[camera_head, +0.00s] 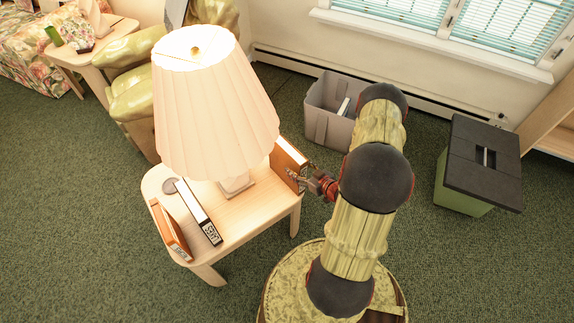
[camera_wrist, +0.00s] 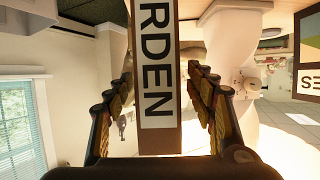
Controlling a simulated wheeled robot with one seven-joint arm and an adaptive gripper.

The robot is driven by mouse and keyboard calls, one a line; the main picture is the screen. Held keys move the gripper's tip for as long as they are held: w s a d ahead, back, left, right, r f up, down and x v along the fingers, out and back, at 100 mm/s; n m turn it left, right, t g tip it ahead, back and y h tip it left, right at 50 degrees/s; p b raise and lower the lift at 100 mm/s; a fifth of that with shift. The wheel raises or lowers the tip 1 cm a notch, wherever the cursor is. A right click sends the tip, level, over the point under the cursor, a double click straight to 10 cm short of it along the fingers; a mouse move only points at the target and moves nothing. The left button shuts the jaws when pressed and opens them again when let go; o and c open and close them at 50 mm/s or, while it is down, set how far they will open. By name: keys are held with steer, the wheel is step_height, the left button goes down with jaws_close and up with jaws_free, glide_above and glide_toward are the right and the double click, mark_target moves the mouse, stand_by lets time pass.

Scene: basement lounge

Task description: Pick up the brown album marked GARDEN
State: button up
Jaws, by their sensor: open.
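The brown album (camera_head: 289,157) stands on the right side of the small wooden table (camera_head: 257,205), partly hidden behind the lamp. My gripper (camera_head: 302,180) is at its right-hand side. In the wrist view, the album's spine (camera_wrist: 157,138) runs upright between the two fingers of my gripper (camera_wrist: 160,90), and its white label shows the letters RDEN. The fingers are open, one on each side of the spine, with a gap visible on both sides. The rest of the label is cut off by the top of the view.
A lit lamp (camera_head: 212,105) stands close to the album. A white album (camera_head: 194,205) and an orange album (camera_head: 170,231) are at the table's left. A grey bin (camera_head: 322,120) and a dark-lidded green box (camera_head: 484,160) stand on the carpet beyond.

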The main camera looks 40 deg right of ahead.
mark_target(287, 164)
steer(key=b+x, duration=0.1)
steer(key=x, duration=0.4)
steer(key=shift+w+d+f, duration=0.15)
steer(key=shift+w+f, duration=0.05)
steer(key=shift+w, duration=0.15)
steer(key=shift+c, duration=1.4)
steer(key=c, duration=1.1)
jaws_close()
